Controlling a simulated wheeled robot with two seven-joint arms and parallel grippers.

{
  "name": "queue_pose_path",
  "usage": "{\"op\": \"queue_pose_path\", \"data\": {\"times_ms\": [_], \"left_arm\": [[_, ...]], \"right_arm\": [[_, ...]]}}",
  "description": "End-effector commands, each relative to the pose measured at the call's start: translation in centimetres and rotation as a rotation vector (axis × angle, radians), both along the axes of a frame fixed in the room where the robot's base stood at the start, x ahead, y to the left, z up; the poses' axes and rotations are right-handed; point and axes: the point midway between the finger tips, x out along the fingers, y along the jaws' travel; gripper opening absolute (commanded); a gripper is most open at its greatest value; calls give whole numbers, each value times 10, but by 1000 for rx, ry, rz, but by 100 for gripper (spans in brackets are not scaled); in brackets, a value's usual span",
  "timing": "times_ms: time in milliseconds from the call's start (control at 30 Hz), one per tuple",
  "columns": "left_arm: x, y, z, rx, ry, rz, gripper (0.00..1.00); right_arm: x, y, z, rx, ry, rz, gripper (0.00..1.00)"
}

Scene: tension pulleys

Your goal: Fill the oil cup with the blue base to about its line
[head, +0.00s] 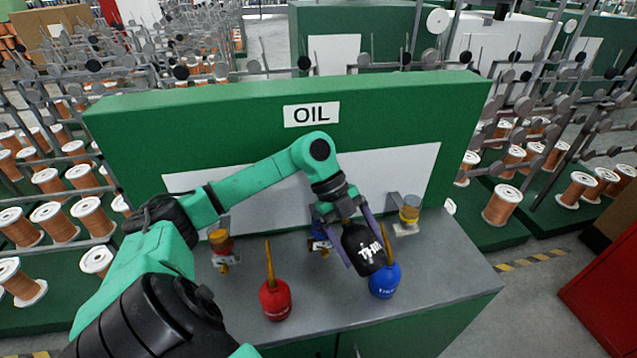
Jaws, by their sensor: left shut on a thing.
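My left gripper (362,246) reaches over the bench from the left and is shut on a black oil can (364,252) with white lettering, held above the bench and tilted. Its spout is hidden. The oil cup with the blue base (319,243) stands behind and left of the held can, partly covered by my gripper; its oil level cannot be made out. A blue oil can (384,281) stands on the bench just right of and below the held can. A red oil can (275,299) with an upright yellow spout stands to the left. My right gripper is not in view.
An oil cup with a red base (224,259) stands at the left and one with a pale base (405,229) at the back right. The grey bench top (440,270) is clear at right. A green panel with an OIL sign (311,114) rises behind.

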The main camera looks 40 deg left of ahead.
Motion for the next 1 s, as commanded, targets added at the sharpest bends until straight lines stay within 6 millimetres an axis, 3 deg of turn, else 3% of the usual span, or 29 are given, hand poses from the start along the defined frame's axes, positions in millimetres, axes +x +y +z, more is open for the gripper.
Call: {"op": "queue_pose_path", "data": {"times_ms": [567,1000], "left_arm": [[0,0,1,-7,0,0,0],[1,1,13,-101,16,0,0]], "right_arm": [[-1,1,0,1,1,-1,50],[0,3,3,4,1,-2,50]]}}
